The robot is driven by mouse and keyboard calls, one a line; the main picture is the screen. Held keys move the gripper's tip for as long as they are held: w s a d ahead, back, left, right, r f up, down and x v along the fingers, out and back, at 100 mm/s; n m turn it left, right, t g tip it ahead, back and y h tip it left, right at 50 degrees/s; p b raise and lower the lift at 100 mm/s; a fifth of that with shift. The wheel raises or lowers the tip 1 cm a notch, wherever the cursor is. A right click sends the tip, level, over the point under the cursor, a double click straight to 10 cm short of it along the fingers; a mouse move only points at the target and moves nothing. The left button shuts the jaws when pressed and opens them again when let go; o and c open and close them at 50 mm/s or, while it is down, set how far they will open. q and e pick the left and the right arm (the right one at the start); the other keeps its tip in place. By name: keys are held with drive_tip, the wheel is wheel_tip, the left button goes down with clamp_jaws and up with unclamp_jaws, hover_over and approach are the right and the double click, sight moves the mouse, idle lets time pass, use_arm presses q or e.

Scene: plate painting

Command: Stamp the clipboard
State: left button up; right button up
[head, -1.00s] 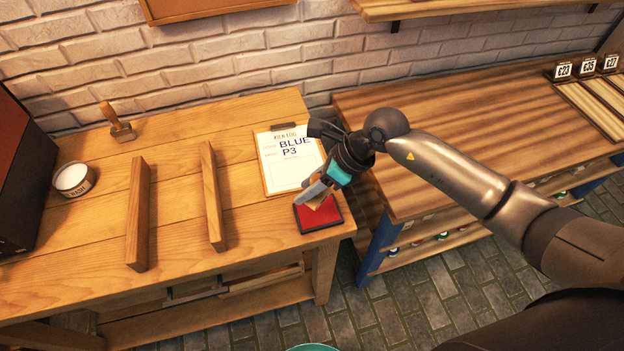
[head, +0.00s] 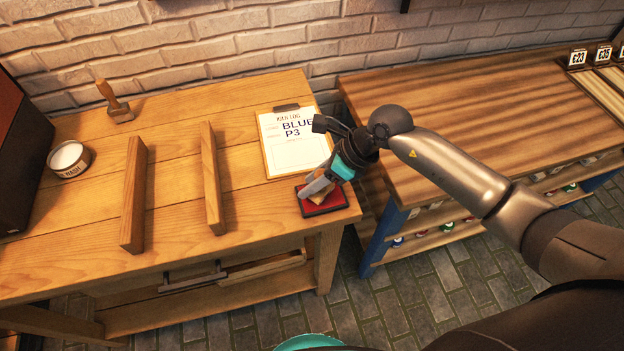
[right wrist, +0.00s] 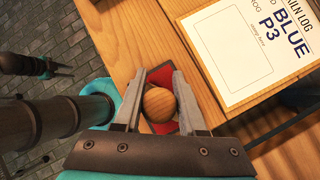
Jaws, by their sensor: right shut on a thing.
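My right gripper (head: 318,186) is shut on a wooden stamp, whose round knob (right wrist: 159,104) shows between the fingers in the right wrist view. The stamp is over the red ink pad (head: 335,203) at the table's front right corner. I cannot tell whether its hidden underside touches the pad. The clipboard (head: 292,152) lies flat just behind the pad, with a white sheet reading "KILN LOG", "BLUE" and "P3". In the right wrist view the sheet (right wrist: 240,50) shows a "stamp here" line. My left gripper (right wrist: 55,68) hangs over the floor there, too small to read.
Two upright wooden boards (head: 134,195) (head: 212,178) stand left of the clipboard. A round tin (head: 69,159) and another wooden-handled tool (head: 114,103) are at the far left. A second table (head: 440,110) stands to the right across a gap. A drawer (head: 220,277) below is partly open.

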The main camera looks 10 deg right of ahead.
drive_tip(key=shift+f+b, duration=0.45)
drive_tip(key=shift+f, duration=0.05)
idle(0.6)
drive_tip(key=shift+s+f, duration=0.1)
drive_tip(key=shift+f, duration=0.05)
idle(0.8)
wheel_tip(320, 180, up, 7)
drive_tip(key=p, duration=0.5)
drive_tip(key=shift+p, duration=0.3)
